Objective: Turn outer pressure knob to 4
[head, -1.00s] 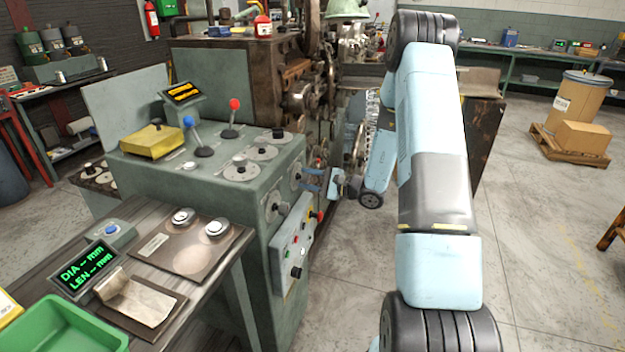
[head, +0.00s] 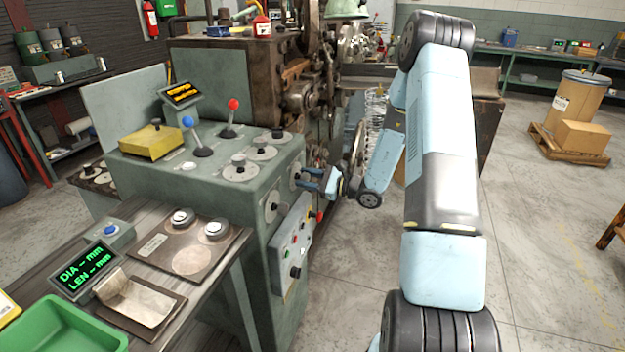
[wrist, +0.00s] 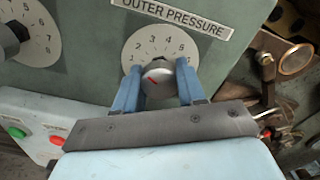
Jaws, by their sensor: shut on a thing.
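The outer pressure knob (wrist: 158,82) is a grey round knob with a red pointer line, on a pale numbered dial (wrist: 148,47) under an "OUTER PRESSURE" label (wrist: 172,14). The red line points up and left, toward the low numbers; the exact number cannot be told. The 4 is near the top of the dial. My gripper (wrist: 160,78) is shut on the knob, one blue finger at each side. In the head view my gripper (head: 312,180) is at the right side face of the green machine, and its fingers partly hide the knob.
Another dial and knob (wrist: 25,35) is left of it. A panel with a green (wrist: 17,132) and a red button (wrist: 57,140) lies below. Metal machine parts (wrist: 290,60) stand close on the right. Open floor (head: 350,280) lies in front of the machine.

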